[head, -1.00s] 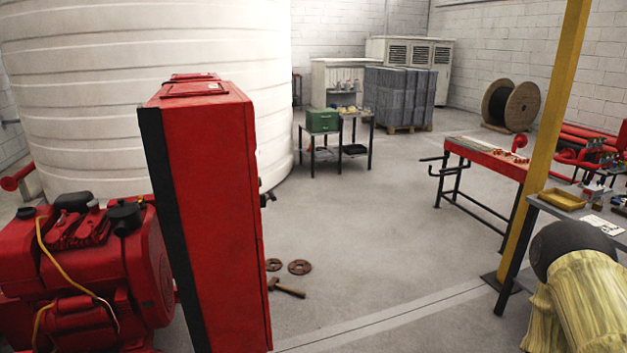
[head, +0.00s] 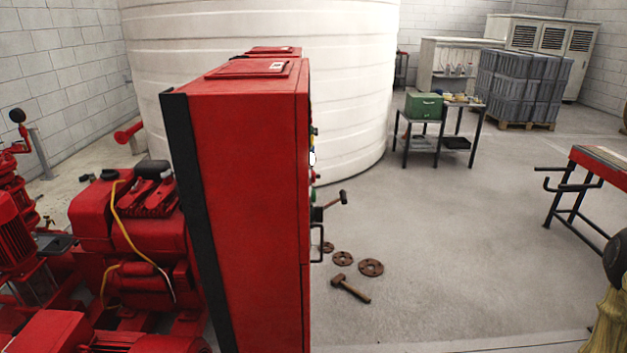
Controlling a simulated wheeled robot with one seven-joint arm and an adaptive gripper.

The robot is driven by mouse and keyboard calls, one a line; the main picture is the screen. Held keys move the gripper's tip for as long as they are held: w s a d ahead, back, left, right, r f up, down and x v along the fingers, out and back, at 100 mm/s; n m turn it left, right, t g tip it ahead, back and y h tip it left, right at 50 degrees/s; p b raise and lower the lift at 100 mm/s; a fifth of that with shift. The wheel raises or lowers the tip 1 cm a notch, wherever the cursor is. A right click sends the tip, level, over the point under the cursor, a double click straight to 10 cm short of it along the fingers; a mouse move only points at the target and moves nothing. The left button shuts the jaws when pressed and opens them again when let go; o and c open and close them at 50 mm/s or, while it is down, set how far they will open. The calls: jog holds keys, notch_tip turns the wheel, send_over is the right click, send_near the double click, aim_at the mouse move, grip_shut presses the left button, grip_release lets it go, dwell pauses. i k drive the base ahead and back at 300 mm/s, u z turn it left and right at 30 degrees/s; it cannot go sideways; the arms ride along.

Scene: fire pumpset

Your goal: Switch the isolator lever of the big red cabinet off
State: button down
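The big red cabinet (head: 255,190) stands upright left of centre in the head view, seen from its side. Its front faces right and shows only edge-on. A dark lever with a reddish-black knob (head: 342,197) sticks out to the right from the front, near mid-height; I take it to be the isolator lever. A dark bracket-like handle (head: 318,243) sits just below it. Small yellow, white, red and green fittings show along the front edge above. The front face itself is hidden.
A hammer (head: 350,289) and several rusty flanges (head: 371,267) lie on the floor right of the cabinet. A red bench (head: 600,170) stands at the right edge. The floor between is open.

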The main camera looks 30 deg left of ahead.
aim_at(342, 198)
jog(key=u, duration=0.7)
jog(key=i, duration=0.7)
jog(key=u, duration=0.7)
